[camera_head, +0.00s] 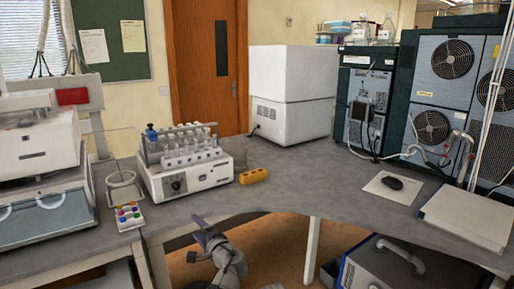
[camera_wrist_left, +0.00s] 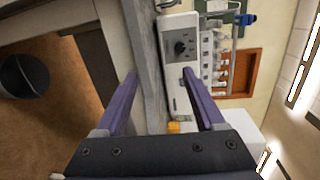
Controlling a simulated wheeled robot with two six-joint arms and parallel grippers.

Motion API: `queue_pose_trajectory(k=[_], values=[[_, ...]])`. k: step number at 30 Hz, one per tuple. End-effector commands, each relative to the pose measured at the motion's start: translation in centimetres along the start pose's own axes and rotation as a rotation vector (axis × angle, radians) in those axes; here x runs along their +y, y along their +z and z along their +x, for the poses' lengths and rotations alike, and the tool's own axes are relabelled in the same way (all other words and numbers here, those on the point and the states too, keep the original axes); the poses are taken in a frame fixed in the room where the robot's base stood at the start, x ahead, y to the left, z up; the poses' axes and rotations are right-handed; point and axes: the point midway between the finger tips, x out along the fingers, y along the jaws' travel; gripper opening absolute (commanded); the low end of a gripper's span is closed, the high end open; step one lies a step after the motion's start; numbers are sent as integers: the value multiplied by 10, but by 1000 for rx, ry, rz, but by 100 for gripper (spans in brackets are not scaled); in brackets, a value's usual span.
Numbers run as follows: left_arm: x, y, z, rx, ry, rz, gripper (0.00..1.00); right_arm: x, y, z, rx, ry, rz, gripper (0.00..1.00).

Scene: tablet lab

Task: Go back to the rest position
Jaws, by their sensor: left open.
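My left gripper (camera_head: 203,232) is low at the front of the bench in the head view, below the bench's front edge and apart from the objects on it. Its purple fingers are spread with nothing between them, as the left wrist view (camera_wrist_left: 160,72) also shows. The wrist view is turned sideways and faces the bench edge and a white machine with a dial (camera_wrist_left: 180,47). My right gripper is not in view.
The grey bench (camera_head: 310,180) curves around in front of me. Open floor (camera_head: 275,235) shows beneath.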

Motion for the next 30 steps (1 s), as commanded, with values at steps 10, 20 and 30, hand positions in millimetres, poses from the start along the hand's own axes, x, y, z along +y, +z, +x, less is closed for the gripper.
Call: queue_pose_trajectory(k=[10,20,30], values=[[64,27,-33,-105,272,-199,71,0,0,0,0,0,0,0],[179,50,-146,-303,843,-428,71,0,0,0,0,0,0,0],[230,54,-274,-439,1339,-462,71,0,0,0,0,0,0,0]])
